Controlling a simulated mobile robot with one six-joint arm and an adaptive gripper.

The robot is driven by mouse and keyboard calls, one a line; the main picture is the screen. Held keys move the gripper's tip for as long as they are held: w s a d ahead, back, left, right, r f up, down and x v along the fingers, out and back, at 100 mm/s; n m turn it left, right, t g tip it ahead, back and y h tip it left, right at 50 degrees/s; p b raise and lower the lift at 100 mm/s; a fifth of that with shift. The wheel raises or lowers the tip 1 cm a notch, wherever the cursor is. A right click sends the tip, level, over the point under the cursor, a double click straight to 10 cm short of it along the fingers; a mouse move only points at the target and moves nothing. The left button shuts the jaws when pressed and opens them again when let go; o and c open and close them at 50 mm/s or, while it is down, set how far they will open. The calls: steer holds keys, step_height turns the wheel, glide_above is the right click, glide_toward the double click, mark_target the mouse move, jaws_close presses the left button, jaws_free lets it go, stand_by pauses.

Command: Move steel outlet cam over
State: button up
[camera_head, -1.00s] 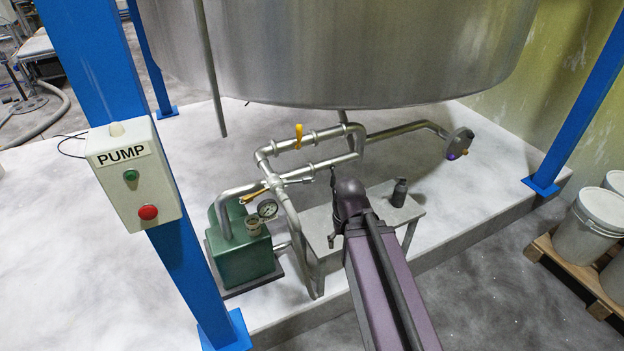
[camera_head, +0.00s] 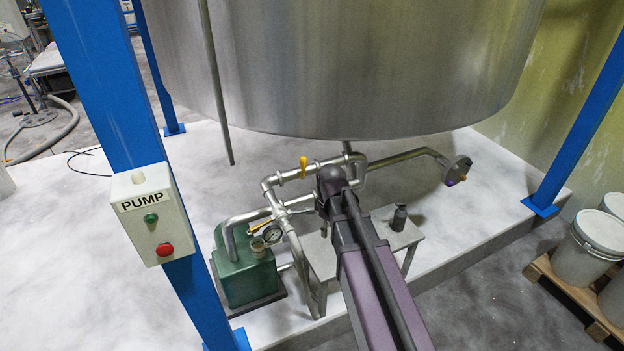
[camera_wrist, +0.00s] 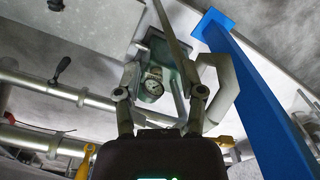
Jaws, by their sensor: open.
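No part is marked as the steel outlet cam, and I cannot tell for sure which one it is. A dark lever with a rounded knob (camera_wrist: 62,67) stands by the steel pipe (camera_wrist: 42,87) at the left of the wrist view. A yellow handle (camera_wrist: 85,161) shows below it, and a yellow handle (camera_head: 303,166) stands on the upper pipe in the head view. My gripper (camera_wrist: 165,75) is open, its fingers apart, with the pressure gauge (camera_wrist: 152,87) visible behind the gap. I see no contact with the lever. My arm hides most of the gripper in the head view.
The green pump (camera_head: 245,270) and a blue post (camera_head: 130,110) stand left. The large steel tank (camera_head: 340,70) hangs above the pipes. A small grey bench (camera_head: 405,235) carries a dark bottle (camera_head: 399,218). White pails (camera_head: 590,245) stand at the right.

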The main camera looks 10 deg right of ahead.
mark_target(312, 208)
steer(key=w+a+r+n+p, duration=0.1)
steer(key=w+r+n+p, duration=0.1)
steer(key=w+a+r+n+p, duration=0.1)
steer(key=w+r+n+p, duration=0.1)
steer(key=w+n, duration=0.1)
steer(key=w+a+r+n+p, duration=0.1)
steer(key=w+r+n+p, duration=0.1)
steer(key=w+r, duration=0.1)
steer(key=shift+w+a+n, duration=0.2)
steer(key=shift+w+n, duration=0.05)
steer(key=shift+n, duration=0.15)
steer(key=shift+w+a+r+n, duration=0.2)
steer(key=shift+w+n, duration=0.1)
steer(key=shift+n, duration=0.2)
steer(key=shift+f, duration=0.15)
step_height(312, 208, down, 8)
steer(key=b, duration=0.7)
steer(key=shift+b, duration=0.35)
steer(key=shift+r, duration=0.2)
steer(key=c, duration=0.6)
